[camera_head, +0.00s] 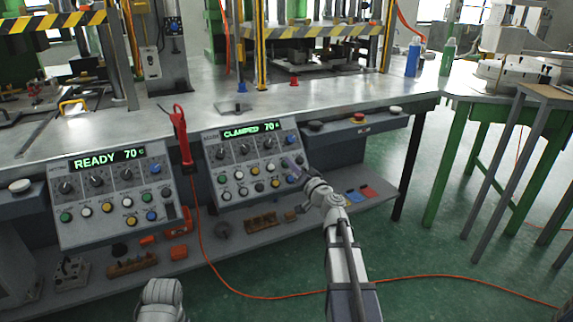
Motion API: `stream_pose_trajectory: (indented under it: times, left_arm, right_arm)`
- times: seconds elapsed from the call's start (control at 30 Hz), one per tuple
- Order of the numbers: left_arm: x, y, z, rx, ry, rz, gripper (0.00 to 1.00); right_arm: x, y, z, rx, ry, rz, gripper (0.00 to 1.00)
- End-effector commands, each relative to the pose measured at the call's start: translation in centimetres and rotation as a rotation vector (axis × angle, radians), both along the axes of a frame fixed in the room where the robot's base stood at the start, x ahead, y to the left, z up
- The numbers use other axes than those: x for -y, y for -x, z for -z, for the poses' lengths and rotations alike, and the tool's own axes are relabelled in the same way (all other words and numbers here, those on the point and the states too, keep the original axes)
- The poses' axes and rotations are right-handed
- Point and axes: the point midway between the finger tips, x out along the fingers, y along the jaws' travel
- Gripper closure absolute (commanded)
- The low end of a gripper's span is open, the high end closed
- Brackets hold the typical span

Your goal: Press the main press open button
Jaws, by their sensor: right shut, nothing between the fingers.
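The right control panel (210,163) hangs on the bench front and its green display (252,129) reads "CLAMPED 70". It has a row of dark knobs and rows of coloured buttons, with labels too small to read, so I cannot tell which is the main press open button. My right gripper (292,166) is shut and empty, its tip at the right part of this panel's buttons, hiding some of them. I cannot tell if it touches the panel. My left arm shows only as a grey link at the bottom edge; its gripper is out of view.
A similar left panel (105,235) reads "READY 70". A red tool (181,137) with an orange cable hangs between the panels. A box with a red-topped button (359,119) is right of the right panel. A lower shelf (200,250) holds small parts. Green floor lies in front.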

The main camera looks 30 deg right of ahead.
Motion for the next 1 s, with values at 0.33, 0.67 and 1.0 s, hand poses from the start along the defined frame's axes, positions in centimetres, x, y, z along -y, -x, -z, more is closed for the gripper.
stream_pose_trajectory:
  times: [0.33,0.67,1.0]
  left_arm:
    - [0.00,0.00,0.30,0.000,0.000,0.000,0.50]
    - [0.00,0.00,0.52,0.000,0.000,0.000,0.50]
    - [0.00,-0.01,0.62,0.000,0.000,0.000,0.50]
  right_arm:
    - [0.00,-0.30,0.31,0.000,0.000,0.000,1.00]
    - [-0.02,-0.67,0.52,0.000,0.000,0.000,1.00]
    - [-0.01,-0.76,0.63,0.000,0.000,0.000,1.00]
